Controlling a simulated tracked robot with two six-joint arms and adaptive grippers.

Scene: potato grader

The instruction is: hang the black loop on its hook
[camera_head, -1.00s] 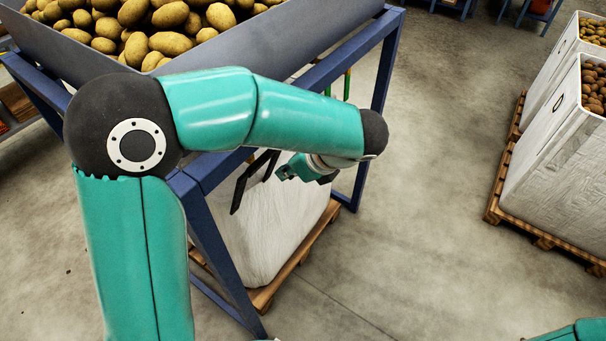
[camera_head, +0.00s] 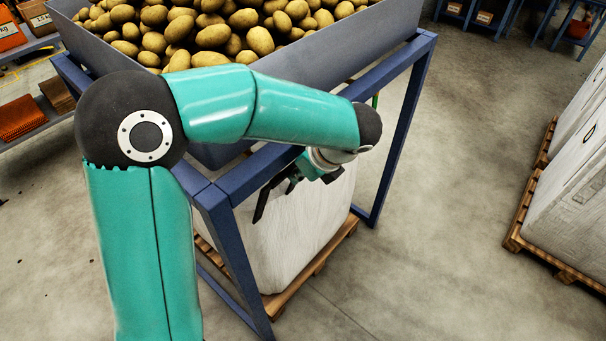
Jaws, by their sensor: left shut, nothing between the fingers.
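The black loop (camera_head: 260,206) shows as a dark strap at the near upper edge of the white bag (camera_head: 292,235), under the blue frame (camera_head: 268,170). My left gripper (camera_head: 291,186) is shut and empty just right of the strap, below the frame's top rail. Its fingers are small and dark here, so I cannot tell whether they touch the strap. The upper part of the loop is hidden behind the rail and gripper. I cannot make out the hook for the black loop. My right gripper is out of view.
A grey hopper full of potatoes (camera_head: 215,36) sits on the blue frame. A green strap or post (camera_head: 375,100) shows at the back corner. The white bag stands on a pallet (camera_head: 318,265). White bags (camera_head: 570,190) stand on pallets at the right, with clear floor between.

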